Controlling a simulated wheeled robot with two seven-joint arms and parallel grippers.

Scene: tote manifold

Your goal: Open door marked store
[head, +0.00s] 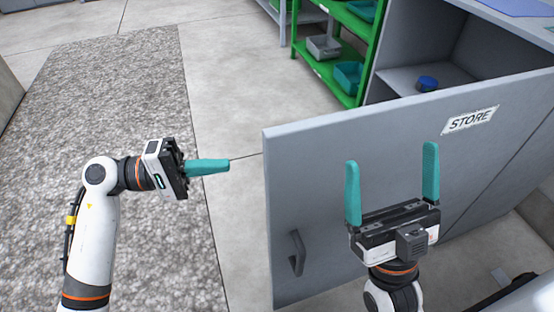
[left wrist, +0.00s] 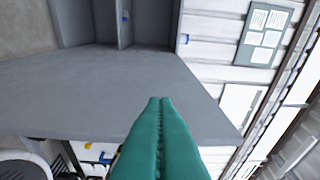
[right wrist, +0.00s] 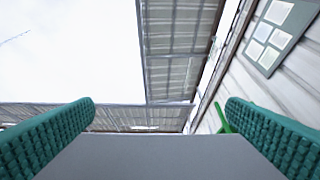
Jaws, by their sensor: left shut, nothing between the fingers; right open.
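The grey door marked STORE (head: 330,165) stands swung out from its cabinet (head: 395,83), with the inside showing behind it. Its label (head: 470,120) is near the top right, and its dark bar handle (head: 297,252) is low near the free edge. My left gripper (head: 228,164) is shut and empty, left of the door's free edge and apart from the handle. In the left wrist view its closed fingers (left wrist: 160,100) overlap the grey panel. My right gripper (head: 391,155) is open, pointing up in front of the door face. A grey panel shows between its fingers (right wrist: 160,160).
A blue round item (head: 427,83) sits on the cabinet shelf. A green rack (head: 345,50) with grey and teal bins stands behind the door. A speckled grey mat (head: 110,130) covers the left floor; the floor between mat and door is clear.

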